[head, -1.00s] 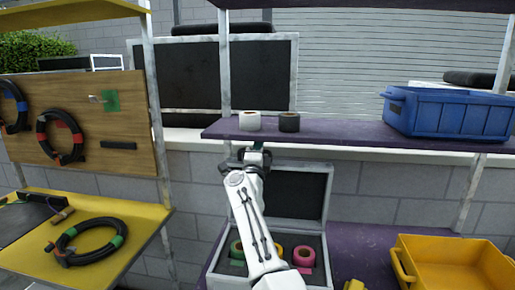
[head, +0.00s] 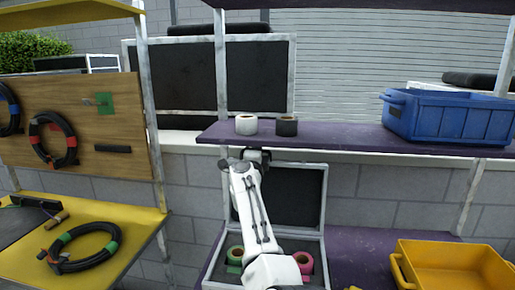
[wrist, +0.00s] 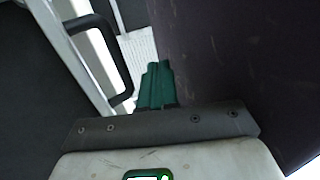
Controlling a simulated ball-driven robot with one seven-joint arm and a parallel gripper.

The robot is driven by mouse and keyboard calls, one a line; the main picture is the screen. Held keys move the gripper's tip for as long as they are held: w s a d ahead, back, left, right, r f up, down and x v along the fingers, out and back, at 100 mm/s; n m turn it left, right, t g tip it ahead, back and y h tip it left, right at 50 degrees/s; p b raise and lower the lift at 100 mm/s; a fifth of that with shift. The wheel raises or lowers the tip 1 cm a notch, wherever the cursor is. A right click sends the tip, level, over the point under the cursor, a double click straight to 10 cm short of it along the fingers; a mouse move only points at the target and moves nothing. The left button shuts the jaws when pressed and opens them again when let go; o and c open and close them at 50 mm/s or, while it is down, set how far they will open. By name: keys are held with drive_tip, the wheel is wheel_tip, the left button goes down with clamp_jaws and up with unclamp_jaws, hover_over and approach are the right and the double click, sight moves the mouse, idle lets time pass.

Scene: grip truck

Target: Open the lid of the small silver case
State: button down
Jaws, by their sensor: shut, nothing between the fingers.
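The small silver case (head: 318,246) sits on the lower purple shelf, partly behind my arm. Its lid (head: 298,196) stands upright at the back, with a dark inner face and silver rim. A green tape roll (head: 235,254) and a pink one (head: 303,262) lie inside; the middle is hidden by my arm. My gripper (head: 258,152) is above the lid's top edge, close to the front of the upper purple shelf; its fingers barely show in the head view. In the wrist view my green fingers (wrist: 155,82) are shut with nothing between them.
The upper purple shelf (head: 350,140) is close to my gripper and holds a white tape roll (head: 246,125), a black one (head: 286,126) and a blue crate (head: 448,120). A yellow bin (head: 455,268) stands right of the case. A black handle (wrist: 103,55) shows in the wrist view.

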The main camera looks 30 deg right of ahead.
drive_tip(key=p+v, duration=0.3)
drive_tip(key=v, duration=0.8)
